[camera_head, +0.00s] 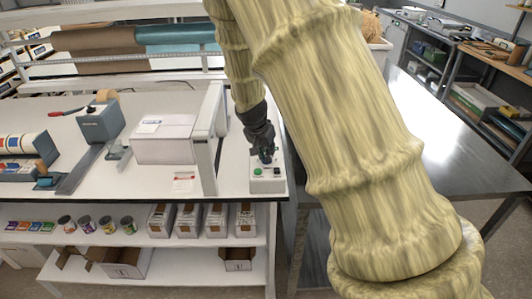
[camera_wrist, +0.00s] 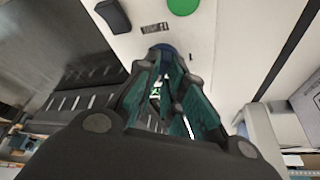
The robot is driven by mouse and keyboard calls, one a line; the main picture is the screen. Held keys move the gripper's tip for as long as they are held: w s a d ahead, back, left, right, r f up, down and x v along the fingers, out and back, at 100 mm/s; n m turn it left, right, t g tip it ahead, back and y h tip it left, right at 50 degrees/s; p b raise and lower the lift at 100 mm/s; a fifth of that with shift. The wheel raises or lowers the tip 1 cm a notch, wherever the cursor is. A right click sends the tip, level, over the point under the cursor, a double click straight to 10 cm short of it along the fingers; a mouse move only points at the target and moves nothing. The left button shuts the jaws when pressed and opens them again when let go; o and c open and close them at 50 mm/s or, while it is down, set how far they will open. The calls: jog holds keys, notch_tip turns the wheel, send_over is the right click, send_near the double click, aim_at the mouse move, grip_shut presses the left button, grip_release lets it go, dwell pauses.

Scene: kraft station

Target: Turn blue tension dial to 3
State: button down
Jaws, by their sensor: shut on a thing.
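The control box (camera_head: 267,185) is a small white box at the right front of the white bench. A green button (camera_head: 257,172) and a dark button (camera_head: 277,171) sit on it; the wrist view also shows the green button (camera_wrist: 183,5) and the dark button (camera_wrist: 113,15). My gripper (camera_head: 265,155) reaches down to the box from behind. In the wrist view its teal-padded fingers are closed around the blue dial (camera_wrist: 164,47), which shows only as a sliver at the fingertips. The dial's pointer and numbers are hidden; a small printed label (camera_wrist: 155,28) is too blurred to read.
A white upright frame (camera_head: 210,140) and a large white carton (camera_head: 165,140) stand left of the box. A tape dispenser (camera_head: 100,122) is further left. A bare metal table (camera_head: 440,130) lies to the right. Shelves with small cartons (camera_head: 188,220) are below.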

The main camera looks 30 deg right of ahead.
jog(key=n, duration=0.2)
jog(key=n+t+y, duration=0.1)
jog(key=n, duration=0.1)
jog(key=shift+s+f, duration=0.2)
jog(key=shift+f+n+y, duration=0.1)
jog(key=shift+n+y, duration=0.2)
jog(key=shift+n, duration=0.6)
jog(key=shift+s+t, duration=0.1)
jog(key=shift+t, duration=0.2)
jog(key=c, duration=1.5)
grip_release()
jog(key=shift+f, duration=0.1)
jog(key=shift+w+d+r, duration=0.1)
jog(key=shift+w+r, duration=0.15)
jog(key=shift+r, duration=0.5)
jog(key=v, duration=1.1)
jog(key=shift+s+f, duration=0.1)
jog(key=shift+s, duration=0.1)
